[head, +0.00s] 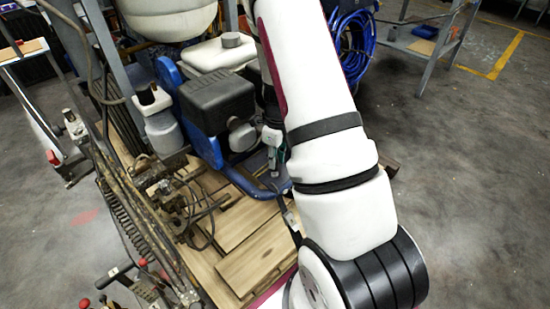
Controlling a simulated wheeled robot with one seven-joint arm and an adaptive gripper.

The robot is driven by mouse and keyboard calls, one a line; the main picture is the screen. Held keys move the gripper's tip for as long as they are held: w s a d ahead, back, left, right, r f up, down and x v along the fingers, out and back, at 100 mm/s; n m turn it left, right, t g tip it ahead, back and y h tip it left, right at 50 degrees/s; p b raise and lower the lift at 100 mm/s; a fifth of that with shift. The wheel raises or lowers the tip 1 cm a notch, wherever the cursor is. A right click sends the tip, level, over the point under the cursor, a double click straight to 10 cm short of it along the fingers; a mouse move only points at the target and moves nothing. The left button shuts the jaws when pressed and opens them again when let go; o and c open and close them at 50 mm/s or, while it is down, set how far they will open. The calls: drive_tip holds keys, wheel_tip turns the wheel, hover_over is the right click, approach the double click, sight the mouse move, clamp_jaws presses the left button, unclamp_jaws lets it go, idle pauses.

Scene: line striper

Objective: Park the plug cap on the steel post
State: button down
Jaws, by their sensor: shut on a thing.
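My arm comes up from the lower right, and its far end bends down behind the upper link. My gripper (272,158) shows only in part, small and dark, just right of the black engine cover. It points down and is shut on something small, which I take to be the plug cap. The cap's shape is too small and too hidden to make out. I cannot pick out the steel post; the arm covers part of the engine's right side.
The line striper's black engine cover (216,102) and blue frame (201,137) stand on a wooden pallet (245,225). Hoses and fittings (172,195) crowd its left side. A blue hose coil (352,38) hangs behind. The concrete floor at right (470,180) is clear.

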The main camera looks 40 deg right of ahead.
drive_tip(key=shift+f+b, duration=0.55)
drive_tip(key=shift+f, duration=0.3)
drive_tip(key=c, duration=1.3)
unclamp_jaws()
drive_tip(key=shift+c, duration=0.2)
drive_tip(key=o, duration=0.3)
drive_tip(key=shift+d+r+p, duration=0.15)
drive_tip(key=shift+r+p, duration=3.1)
drive_tip(key=shift+r, duration=0.25)
